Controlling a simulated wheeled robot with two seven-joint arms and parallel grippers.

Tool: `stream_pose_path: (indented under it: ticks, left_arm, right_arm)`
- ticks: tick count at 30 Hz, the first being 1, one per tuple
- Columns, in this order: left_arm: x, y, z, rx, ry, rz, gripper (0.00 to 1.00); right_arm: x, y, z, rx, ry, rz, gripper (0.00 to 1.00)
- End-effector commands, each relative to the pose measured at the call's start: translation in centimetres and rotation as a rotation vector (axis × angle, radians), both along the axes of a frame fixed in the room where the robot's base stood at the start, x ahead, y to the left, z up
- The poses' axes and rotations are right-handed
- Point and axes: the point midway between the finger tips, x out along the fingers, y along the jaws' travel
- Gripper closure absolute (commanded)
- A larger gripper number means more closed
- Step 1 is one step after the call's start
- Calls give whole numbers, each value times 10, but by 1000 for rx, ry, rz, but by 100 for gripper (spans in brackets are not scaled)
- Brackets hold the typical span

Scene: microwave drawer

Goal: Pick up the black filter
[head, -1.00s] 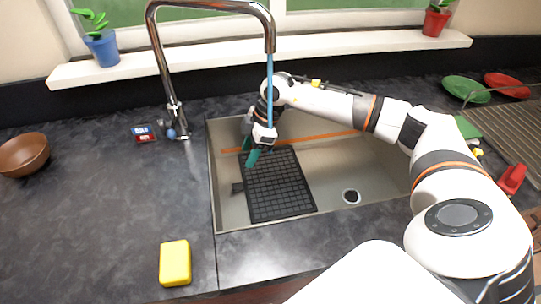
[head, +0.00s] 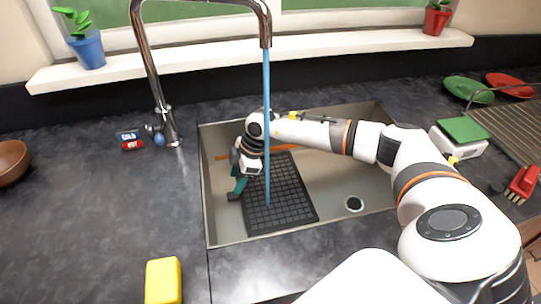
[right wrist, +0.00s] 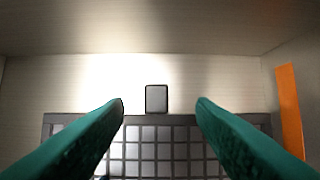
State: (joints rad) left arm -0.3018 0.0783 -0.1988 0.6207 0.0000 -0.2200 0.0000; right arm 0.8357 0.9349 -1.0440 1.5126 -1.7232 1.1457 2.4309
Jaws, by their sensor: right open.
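The black filter (head: 282,200), a flat rectangular grid, lies in the sink (head: 335,180). My right gripper (head: 238,189) is low in the sink at the filter's left edge. It is open, with its green fingers either side of the tab in the right wrist view (right wrist: 161,104) and a gap on both sides. In the head view the gripper hides the tab. My left gripper is out of view.
The tap (head: 165,100) pours a blue water stream (head: 267,120) onto the filter, close beside my right gripper. Sink walls surround it. A yellow sponge (head: 163,281) lies on the counter at front left. An orange strip (right wrist: 290,110) runs along the sink.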

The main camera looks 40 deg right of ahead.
Motion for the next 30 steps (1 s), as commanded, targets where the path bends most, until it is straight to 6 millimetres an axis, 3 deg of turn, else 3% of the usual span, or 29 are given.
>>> stream_pose_path:
  ticks: [10,19,28,30]
  left_arm:
    - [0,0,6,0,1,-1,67]
    - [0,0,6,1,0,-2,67]
    - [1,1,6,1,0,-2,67]
    - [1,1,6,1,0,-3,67]
  right_arm:
    - [3,15,-44,1,3,1,49]
    - [3,17,-49,0,0,1,49]
    - [3,17,-48,0,0,1,97]
    - [4,16,-48,0,0,1,100]
